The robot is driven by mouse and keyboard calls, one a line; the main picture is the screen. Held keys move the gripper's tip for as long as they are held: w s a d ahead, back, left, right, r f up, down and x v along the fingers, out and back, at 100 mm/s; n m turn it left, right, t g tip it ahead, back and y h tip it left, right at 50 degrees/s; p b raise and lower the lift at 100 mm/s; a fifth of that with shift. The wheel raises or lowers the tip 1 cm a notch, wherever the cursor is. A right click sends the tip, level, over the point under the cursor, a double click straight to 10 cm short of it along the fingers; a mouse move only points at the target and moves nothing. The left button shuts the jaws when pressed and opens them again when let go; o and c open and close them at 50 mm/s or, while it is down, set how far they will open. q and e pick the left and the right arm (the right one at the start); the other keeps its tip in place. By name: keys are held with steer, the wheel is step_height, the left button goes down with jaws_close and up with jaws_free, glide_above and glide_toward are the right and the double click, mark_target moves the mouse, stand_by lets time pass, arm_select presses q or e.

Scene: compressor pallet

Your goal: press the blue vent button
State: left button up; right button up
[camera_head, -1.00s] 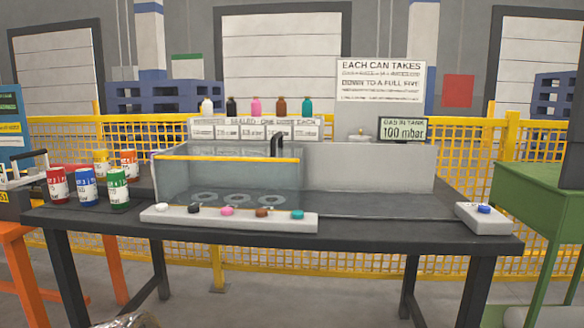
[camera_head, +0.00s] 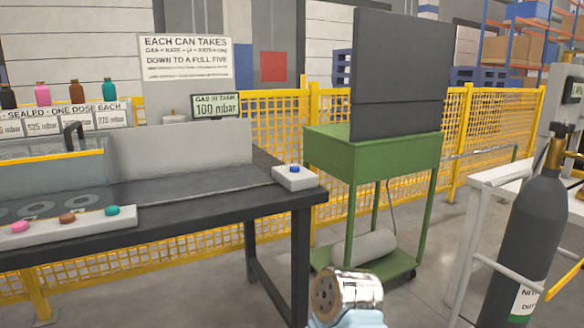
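The blue vent button (camera_head: 295,168) sits on top of a small white box (camera_head: 294,180) at the right end of the dark table (camera_head: 190,200). The button looks raised, and nothing touches it. A silver, rounded part of one of my arms shows at the bottom centre, low and in front of the table's right end. No gripper fingers can be seen. A small screen (camera_head: 216,105) behind the table reads "GAS IN TANK 100 mbar".
A white strip (camera_head: 80,221) with pink, brown and teal buttons lies along the table's front left. A glass tank (camera_head: 50,175) stands behind it. A green cart (camera_head: 375,150) with a dark panel stands to the right, and a dark gas cylinder (camera_head: 528,235) at far right.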

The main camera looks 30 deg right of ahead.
stand_by(0.4)
jaws_close()
stand_by(1.5)
